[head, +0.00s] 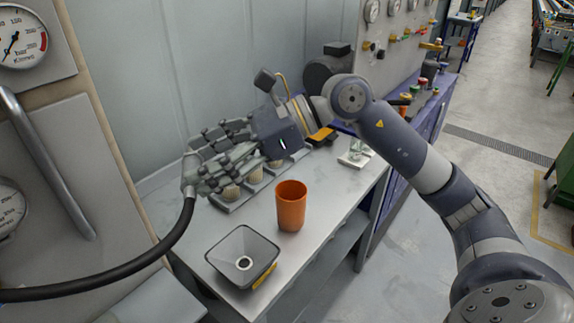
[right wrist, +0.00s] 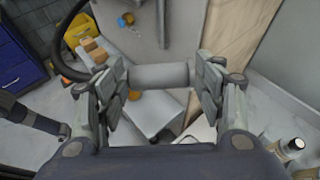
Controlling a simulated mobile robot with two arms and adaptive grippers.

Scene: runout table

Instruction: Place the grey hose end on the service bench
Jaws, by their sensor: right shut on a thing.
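The grey hose end (head: 190,174) is at the tips of my right gripper (head: 203,165), joined to a black hose (head: 150,262) that curves down and off to the left. In the right wrist view the grey cylindrical hose end (right wrist: 160,75) lies crosswise between the two fingers of the right gripper (right wrist: 158,84), which are shut on it. The service bench (head: 330,205) is a light grey top. The gripper and hose end appear above its far left part; the exact height is unclear. My left gripper is not in view.
An orange cup (head: 291,205) stands on the bench. A grey square funnel-like dish (head: 243,257) is at its near end. A tray (head: 232,205) with several tan pieces lies under the gripper. A small pale item (head: 355,153) sits further right. Gauge panels border the left.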

